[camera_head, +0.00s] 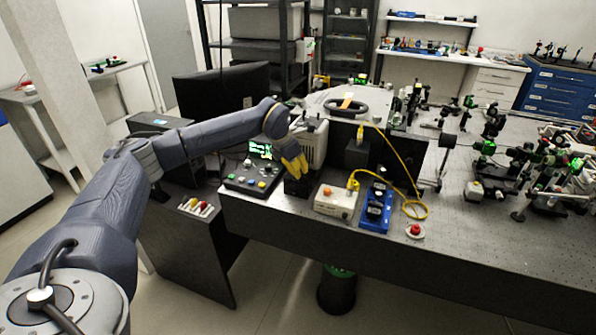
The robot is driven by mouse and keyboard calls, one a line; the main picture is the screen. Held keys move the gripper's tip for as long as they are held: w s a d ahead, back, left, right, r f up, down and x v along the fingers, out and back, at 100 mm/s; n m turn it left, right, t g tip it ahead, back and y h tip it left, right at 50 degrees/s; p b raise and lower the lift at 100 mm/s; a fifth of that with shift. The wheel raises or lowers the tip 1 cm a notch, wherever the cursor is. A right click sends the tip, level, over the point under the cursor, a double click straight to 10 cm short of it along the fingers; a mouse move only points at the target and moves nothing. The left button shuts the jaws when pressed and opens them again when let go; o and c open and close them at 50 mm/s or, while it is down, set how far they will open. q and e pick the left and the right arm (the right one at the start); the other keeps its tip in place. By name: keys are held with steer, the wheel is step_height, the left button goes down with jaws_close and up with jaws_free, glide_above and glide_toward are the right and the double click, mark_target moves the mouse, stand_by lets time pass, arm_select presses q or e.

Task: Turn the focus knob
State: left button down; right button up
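My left arm reaches in from the left, and its gripper (297,172) with yellow fingers points down over the left part of the bench, just above a small black block (298,187). The fingers look close together, but their gap is too small to judge, and I cannot tell whether they touch the block. No part is clearly readable as the focus knob; it may be hidden behind the gripper or too small. A blue base with black parts (374,212) stands to the right of the gripper. My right gripper is not in view.
A control box with coloured buttons (252,178) sits left of the gripper. A white box with an orange button (335,202), a yellow cable (404,170) and a red button (415,231) lie to the right. Optics (490,147) crowd the right side. The bench's front strip is mostly clear.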

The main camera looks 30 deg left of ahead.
arm_select(q)
steer(key=shift+w+r, duration=0.15)
steer(key=shift+r, duration=0.05)
stand_by(0.6)
steer(key=c, duration=2)
jaws_free()
steer(key=shift+c, duration=0.2)
steer(key=o, duration=0.5)
steer(key=shift+d+f, duration=0.1)
steer(key=shift+c, duration=0.2)
steer(key=v, duration=1.2)
